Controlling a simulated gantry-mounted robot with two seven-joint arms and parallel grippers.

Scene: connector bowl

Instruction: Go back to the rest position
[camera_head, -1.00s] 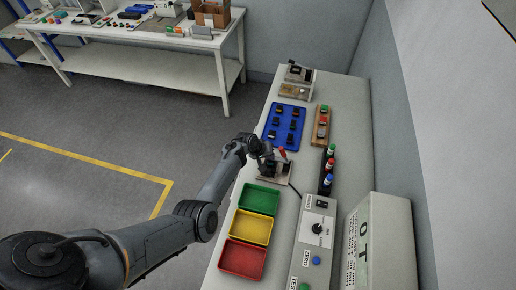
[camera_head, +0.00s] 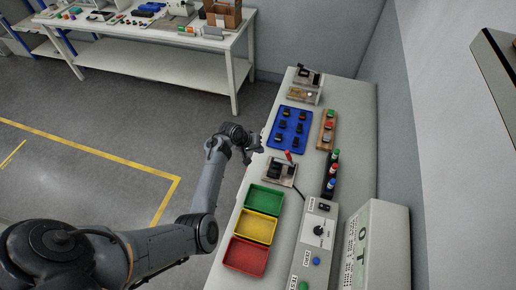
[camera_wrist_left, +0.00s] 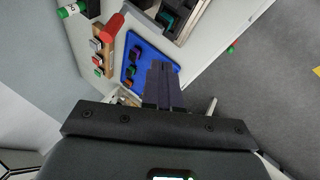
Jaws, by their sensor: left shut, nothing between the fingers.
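My left gripper (camera_head: 254,148) is at the left edge of the white bench, beside the blue tray. In the left wrist view its fingers (camera_wrist_left: 163,88) are together with nothing between them. My left arm comes in from the lower left over the floor. My right gripper shows in neither view.
The white bench (camera_head: 345,110) carries a blue tray (camera_head: 289,129) of dark connectors, a fixture with a red-handled lever (camera_head: 281,171), and green (camera_head: 265,197), yellow (camera_head: 257,227) and red (camera_head: 246,256) bins. A control box (camera_head: 318,233) stands right of the bins. Open floor lies left.

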